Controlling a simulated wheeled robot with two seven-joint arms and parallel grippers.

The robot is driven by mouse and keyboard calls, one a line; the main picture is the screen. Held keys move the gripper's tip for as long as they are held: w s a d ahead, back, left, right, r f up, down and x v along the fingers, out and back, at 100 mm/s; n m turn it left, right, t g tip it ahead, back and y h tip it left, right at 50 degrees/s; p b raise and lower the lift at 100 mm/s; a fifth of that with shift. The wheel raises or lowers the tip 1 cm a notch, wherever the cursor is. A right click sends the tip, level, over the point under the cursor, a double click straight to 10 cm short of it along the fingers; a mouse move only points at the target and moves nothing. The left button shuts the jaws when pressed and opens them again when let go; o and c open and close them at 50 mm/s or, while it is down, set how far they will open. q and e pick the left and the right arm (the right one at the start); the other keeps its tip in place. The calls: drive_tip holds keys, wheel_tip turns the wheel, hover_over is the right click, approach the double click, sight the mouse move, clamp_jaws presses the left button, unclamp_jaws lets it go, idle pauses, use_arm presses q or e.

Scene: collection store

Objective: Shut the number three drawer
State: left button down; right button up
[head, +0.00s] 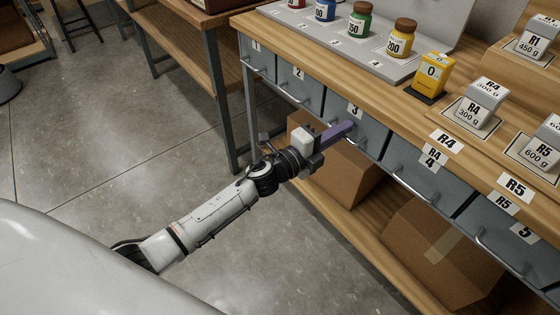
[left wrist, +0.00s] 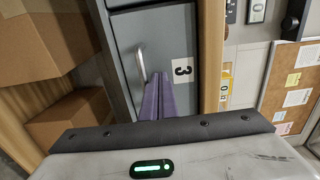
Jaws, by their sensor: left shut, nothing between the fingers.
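The number three drawer (head: 373,132) is a grey front under the wooden worktop, labelled 3. It looks about level with its neighbours in the head view. It also fills the middle of the left wrist view (left wrist: 165,35), with its bar handle (left wrist: 141,64) and its label (left wrist: 182,70). My left gripper (head: 350,126) has purple fingers, shut with nothing between them. Its tips are at the drawer front, between handle and label in the left wrist view (left wrist: 158,80). I cannot tell whether they touch it. My right gripper is not in view.
Drawers 2 (head: 298,80) and 4 (head: 425,180) flank it, with bar handles. Cardboard boxes (head: 440,245) stand on the lower shelf. Bottles, a yellow block (head: 430,75) and white R-labelled blocks stand on the worktop (head: 400,92). The concrete floor (head: 130,130) at left is clear.

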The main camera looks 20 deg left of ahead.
use_arm(q)
drive_tip(key=v, duration=1.3)
drive_tip(key=s+f+n+g+y+p, duration=0.2)
drive_tip(key=s+f+n+g, duration=0.1)
drive_tip(key=s+f+n, duration=0.4)
drive_tip(key=s+f+n+g+y+p, duration=0.2)
drive_tip(key=s+f+n, duration=0.6)
drive_tip(key=s+n, duration=0.6)
drive_tip(key=s+g+y, duration=0.1)
drive_tip(key=s+g, duration=0.1)
drive_tip(key=shift+s+f+y, duration=0.25)
drive_tip(key=shift+y, duration=0.05)
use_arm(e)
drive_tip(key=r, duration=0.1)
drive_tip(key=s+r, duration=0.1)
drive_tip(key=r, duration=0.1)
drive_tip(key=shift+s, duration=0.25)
